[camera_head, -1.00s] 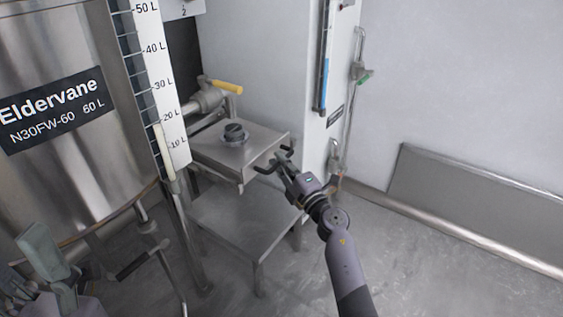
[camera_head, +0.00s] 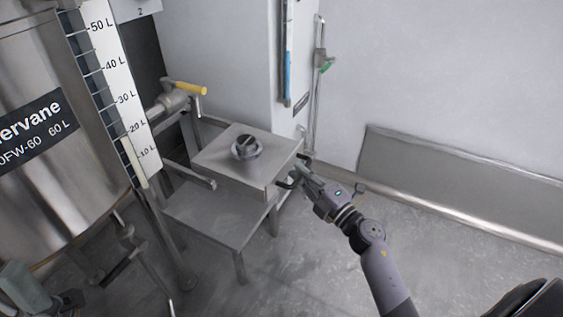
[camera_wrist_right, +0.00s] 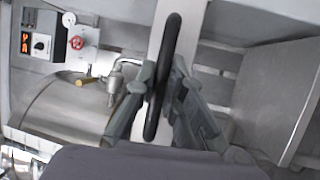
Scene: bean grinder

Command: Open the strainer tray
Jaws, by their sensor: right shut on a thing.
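In the right wrist view the handle (camera_wrist_right: 170,40) runs upright between the fingers (camera_wrist_right: 160,80). The fingers hide part of the handle. My left gripper (camera_head: 22,285) is at the lower left edge, partly cut off; its jaw state is unclear.
A large steel tank (camera_head: 50,190) with a litre scale (camera_head: 122,85) stands at the left. A valve with a yellow lever (camera_head: 190,88) is behind the tray. A steel kickboard (camera_head: 460,180) lines the right wall. The floor (camera_head: 320,265) in front is clear.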

